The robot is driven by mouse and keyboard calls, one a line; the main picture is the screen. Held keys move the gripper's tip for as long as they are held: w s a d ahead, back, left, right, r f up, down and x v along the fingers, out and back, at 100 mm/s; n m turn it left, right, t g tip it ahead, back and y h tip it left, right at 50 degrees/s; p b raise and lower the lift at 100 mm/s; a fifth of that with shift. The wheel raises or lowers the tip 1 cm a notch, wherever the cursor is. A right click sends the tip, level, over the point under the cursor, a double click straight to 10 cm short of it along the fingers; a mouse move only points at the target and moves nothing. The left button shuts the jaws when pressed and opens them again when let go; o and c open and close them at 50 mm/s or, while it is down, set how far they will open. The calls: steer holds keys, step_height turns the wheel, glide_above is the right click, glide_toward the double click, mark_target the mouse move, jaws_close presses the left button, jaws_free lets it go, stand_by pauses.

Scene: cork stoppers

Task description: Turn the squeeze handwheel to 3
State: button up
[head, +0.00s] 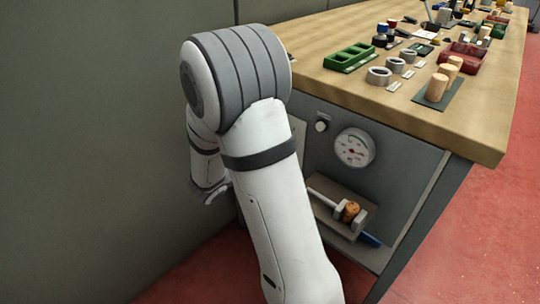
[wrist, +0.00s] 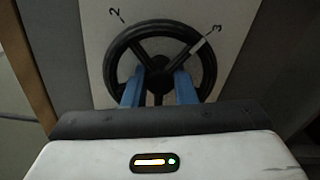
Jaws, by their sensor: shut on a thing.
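The black squeeze handwheel (wrist: 116,49) faces me on a pale panel in the wrist view. A numeral 2 (wrist: 115,14) stands at its upper left and a 3 (wrist: 217,28) at its upper right. A white mark (wrist: 198,47) on the wheel's upper right lies close to the 3; I cannot tell if they line up exactly. My gripper (wrist: 157,86) has its blue fingers on either side of the wheel's lower spoke, below the hub, and is shut on the wheel. In the head view my arm hides the wheel and gripper.
The front panel holds a round gauge (head: 355,148), a small knob (head: 321,126) and a press holding a cork (head: 350,211). The wooden bench top (head: 440,130) carries a green tray (head: 349,58), metal rings and corks. A dark wall (head: 90,130) stands left.

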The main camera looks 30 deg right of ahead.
steer(key=shift+f+m+b, duration=0.15)
steer(key=shift+m+b, duration=1.05)
steer(key=shift+b, duration=0.5)
steer(key=o, duration=0.7)
steer(key=p+v, duration=0.2)
steer(key=v, duration=0.6)
